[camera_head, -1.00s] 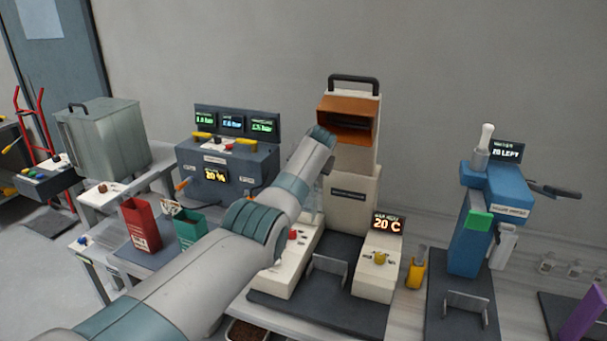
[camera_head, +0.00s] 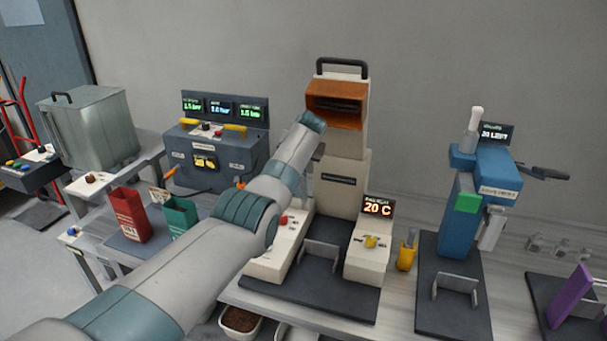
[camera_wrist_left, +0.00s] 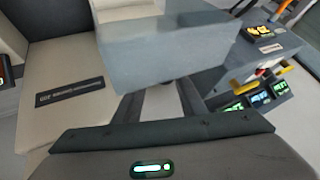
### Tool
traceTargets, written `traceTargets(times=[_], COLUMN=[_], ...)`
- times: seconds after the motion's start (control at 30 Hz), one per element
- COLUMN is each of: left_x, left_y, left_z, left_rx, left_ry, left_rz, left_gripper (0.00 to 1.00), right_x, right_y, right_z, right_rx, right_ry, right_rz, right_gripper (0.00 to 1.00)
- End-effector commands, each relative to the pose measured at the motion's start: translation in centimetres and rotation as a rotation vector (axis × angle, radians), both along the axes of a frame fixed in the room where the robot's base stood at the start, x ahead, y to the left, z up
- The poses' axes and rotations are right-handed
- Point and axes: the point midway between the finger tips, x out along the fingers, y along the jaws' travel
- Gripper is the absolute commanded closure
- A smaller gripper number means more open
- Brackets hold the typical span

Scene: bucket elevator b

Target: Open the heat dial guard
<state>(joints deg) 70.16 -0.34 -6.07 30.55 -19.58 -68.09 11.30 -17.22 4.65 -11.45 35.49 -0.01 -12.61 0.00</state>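The bag sealer (camera_head: 340,185) is a cream machine with an orange-framed head and a lit "20 C" display (camera_head: 378,207). A yellow dial (camera_head: 370,241) sits on its right-hand box under that display. I cannot clearly make out a guard over it. My left arm reaches up across the machine's left side, and its hand is mostly hidden in the head view. In the left wrist view my left gripper (camera_wrist_left: 160,103) has its fingers apart. A grey, partly see-through block (camera_wrist_left: 165,55) lies beyond them; I cannot tell what it is or whether they touch it. My right gripper is not in view.
A grey control box (camera_head: 212,155) with displays stands left of the sealer. Red (camera_head: 130,215) and green (camera_head: 180,215) bags stand before it. A yellow holder (camera_head: 406,252) and a blue machine (camera_head: 470,200) stand to the right. A purple item (camera_head: 570,297) is at far right.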

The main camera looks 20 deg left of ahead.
Motion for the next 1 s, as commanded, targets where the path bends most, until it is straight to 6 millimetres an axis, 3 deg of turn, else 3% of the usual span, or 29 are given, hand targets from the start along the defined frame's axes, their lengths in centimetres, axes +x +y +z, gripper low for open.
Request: traceTargets(times=[0.47, 1.0], left_x=[-2.2, -7.1], left_y=[-1.9, -5.1], left_z=[1.1, 1.0], left_rx=[-0.001, -0.003], left_ry=[0.005, 0.005], left_rz=[-0.003, -0.003], left_gripper=[0.63, 0.63], right_x=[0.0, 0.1], right_y=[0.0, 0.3], right_z=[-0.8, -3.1], right_rx=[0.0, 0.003], right_ry=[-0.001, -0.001], right_rz=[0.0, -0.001], right_gripper=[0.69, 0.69])
